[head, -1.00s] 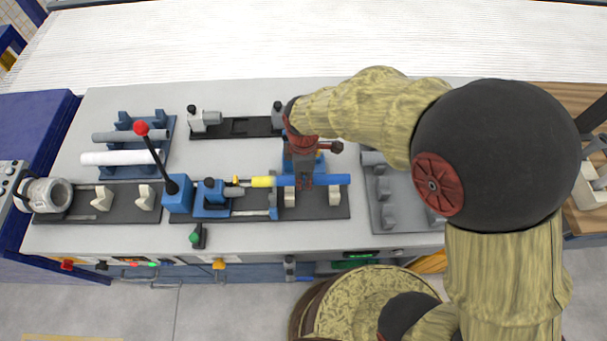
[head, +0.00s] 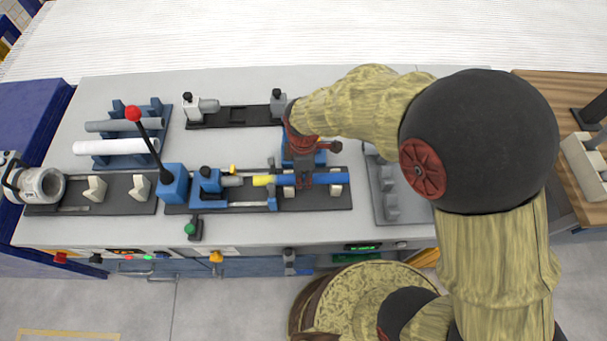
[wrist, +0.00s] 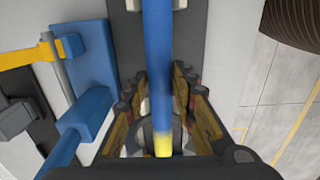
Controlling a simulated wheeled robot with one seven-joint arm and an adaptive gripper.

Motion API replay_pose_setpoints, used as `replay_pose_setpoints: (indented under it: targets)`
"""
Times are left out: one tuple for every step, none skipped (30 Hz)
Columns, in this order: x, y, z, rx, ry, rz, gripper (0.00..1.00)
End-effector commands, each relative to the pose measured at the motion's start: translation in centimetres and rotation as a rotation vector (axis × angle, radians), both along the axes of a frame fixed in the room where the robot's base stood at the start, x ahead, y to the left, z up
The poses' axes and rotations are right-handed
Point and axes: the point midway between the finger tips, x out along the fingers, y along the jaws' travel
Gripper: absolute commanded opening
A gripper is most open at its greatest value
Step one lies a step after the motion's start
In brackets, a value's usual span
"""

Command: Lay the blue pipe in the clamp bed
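The blue pipe (head: 330,179), with a yellow end at its left, lies level along the dark clamp bed (head: 325,202). It lines up with the two pale cradle blocks, and the right block (head: 336,190) shows on both sides of it. I cannot tell if it fully touches them. In the wrist view the pipe (wrist: 158,60) runs between the fingers (wrist: 162,105). The yellow end is near a grey rod of the blue clamp unit (head: 208,187); the exact contact is hidden.
A blue rack (head: 125,162) with grey and white pipes stands at the left. A red-knobbed lever (head: 133,114) rises beside the bed. A grey rack (head: 388,202) is close to the right. A dark fixture (head: 237,117) lies behind. Bare bench shows at the front.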

Motion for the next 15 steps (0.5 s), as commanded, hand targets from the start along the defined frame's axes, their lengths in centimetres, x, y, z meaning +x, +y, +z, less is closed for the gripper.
replay_pose_setpoints:
  targets:
    - [0.01,0.00,0.01,0.000,0.000,0.000,0.31]
    - [0.00,0.00,0.01,0.000,0.000,0.000,0.33]
    - [0.00,0.00,0.00,0.000,0.000,0.000,0.35]
    - [0.00,0.00,0.00,0.000,0.000,0.000,0.37]
    - [0.00,0.00,0.00,0.000,0.000,0.000,0.39]
    - [0.00,0.00,0.00,0.000,0.000,0.000,0.41]
    - [0.00,0.00,0.00,0.000,0.000,0.000,0.43]
    - [0.00,0.00,0.00,0.000,0.000,0.000,0.44]
    - [0.00,0.00,0.00,0.000,0.000,0.000,0.45]
    - [0.00,0.00,0.00,0.000,0.000,0.000,0.45]
    - [0.00,0.00,0.00,0.000,0.000,0.000,0.45]
    - [0.00,0.00,0.00,0.000,0.000,0.000,0.45]
    - [0.00,0.00,0.00,0.000,0.000,0.000,0.45]
    - [0.00,0.00,-0.01,0.000,0.000,0.000,0.45]
    - [-0.01,-0.01,-0.02,0.000,0.000,0.000,0.45]
